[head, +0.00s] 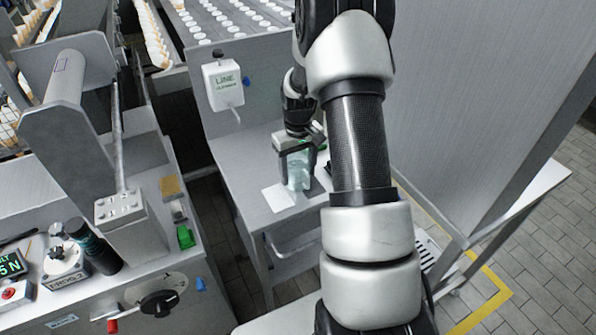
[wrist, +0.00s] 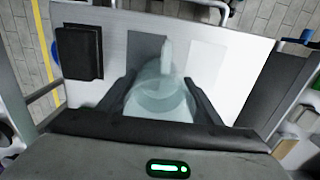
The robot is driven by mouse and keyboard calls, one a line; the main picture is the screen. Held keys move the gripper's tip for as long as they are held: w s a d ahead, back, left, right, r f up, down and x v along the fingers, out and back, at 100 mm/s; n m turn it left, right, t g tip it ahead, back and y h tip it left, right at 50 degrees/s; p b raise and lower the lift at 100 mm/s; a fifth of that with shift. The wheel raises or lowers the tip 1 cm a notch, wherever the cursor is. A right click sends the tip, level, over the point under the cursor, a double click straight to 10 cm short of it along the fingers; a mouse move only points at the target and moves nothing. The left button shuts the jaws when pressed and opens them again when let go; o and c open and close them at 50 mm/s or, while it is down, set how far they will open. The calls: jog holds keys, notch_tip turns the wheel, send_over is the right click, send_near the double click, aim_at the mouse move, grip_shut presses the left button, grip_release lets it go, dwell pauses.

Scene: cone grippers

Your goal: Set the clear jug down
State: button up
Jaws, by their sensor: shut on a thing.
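The clear jug (head: 298,178) is a pale, see-through vessel over the small grey worktop (head: 252,163). My gripper (head: 297,163) is shut on it, with one dark finger on each side. In the wrist view the jug (wrist: 160,97) is between the fingers of my gripper (wrist: 160,88), its narrow spout or handle pointing away. A dark grey rectangle (wrist: 146,58) and a pale rectangle (wrist: 206,63) are marked on the worktop beyond it; the jug overlaps the dark one in the picture. I cannot tell whether its base touches the worktop.
A black block (wrist: 78,52) stands on the worktop, left in the wrist view. A machine with a black knob (head: 158,303) stands across a gap to the left. My arm hides the worktop's right part.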

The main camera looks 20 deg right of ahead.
jog(key=shift+f, duration=0.1)
jog(key=o, duration=1.3)
jog(key=shift+c, duration=0.2)
